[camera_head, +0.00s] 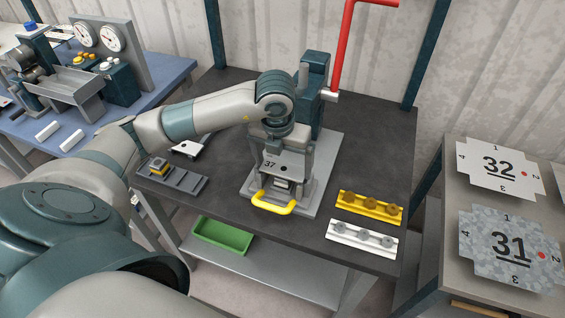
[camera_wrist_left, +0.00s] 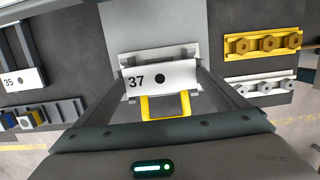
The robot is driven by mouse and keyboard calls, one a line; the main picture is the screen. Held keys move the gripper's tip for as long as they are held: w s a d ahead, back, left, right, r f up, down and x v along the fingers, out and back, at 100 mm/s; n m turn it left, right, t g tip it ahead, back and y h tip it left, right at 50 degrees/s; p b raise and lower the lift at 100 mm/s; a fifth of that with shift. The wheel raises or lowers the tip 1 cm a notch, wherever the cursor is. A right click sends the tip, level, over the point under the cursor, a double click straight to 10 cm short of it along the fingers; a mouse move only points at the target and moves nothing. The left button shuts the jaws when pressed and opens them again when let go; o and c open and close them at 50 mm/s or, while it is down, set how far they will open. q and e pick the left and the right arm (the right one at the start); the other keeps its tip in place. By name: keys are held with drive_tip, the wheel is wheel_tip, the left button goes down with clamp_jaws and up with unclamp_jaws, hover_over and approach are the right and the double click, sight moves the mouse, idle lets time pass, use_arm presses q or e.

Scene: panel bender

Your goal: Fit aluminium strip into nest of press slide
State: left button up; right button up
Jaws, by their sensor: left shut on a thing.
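The aluminium strip (camera_head: 288,167), a pale plate marked 37 with a dark hole, is held level in my left gripper (camera_head: 282,153). The gripper is shut on it, and the strip also shows between the fingers in the left wrist view (camera_wrist_left: 178,75). The press slide with its yellow handle (camera_head: 273,206) lies below the strip at the front of the press (camera_head: 313,95). Part of the nest (camera_head: 283,185) shows under the strip in the head view, with the strip seeming to be above it. In the wrist view the strip hides the nest. My right gripper is not in view.
A grey slotted rack (camera_head: 183,181) and another strip, marked 35 (camera_wrist_left: 20,82), lie left of the press. A yellow block (camera_head: 370,207) and a white block (camera_head: 361,239) with round pieces lie right. A green bin (camera_head: 222,236) sits on the lower shelf.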

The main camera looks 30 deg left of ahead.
use_arm(q)
drive_tip(key=shift+s+d+f+b, duration=0.2)
drive_tip(key=shift+s+f, duration=0.05)
drive_tip(key=shift+f, duration=0.2)
drive_tip(key=shift+s+d+f+b, duration=0.15)
drive_tip(key=shift+s+f, duration=0.05)
drive_tip(key=shift+f, duration=0.25)
drive_tip(key=o, duration=0.8)
drive_tip(key=shift+w+r+b, duration=0.3)
drive_tip(key=shift+r+b, duration=0.05)
drive_tip(key=shift+r, duration=0.4)
wheel_tip(320, 180, up, 17)
drive_tip(key=s+b, duration=0.1)
drive_tip(key=s, duration=0.1)
drive_tip(key=shift+s+r, duration=0.2)
drive_tip(key=shift+s, duration=0.2)
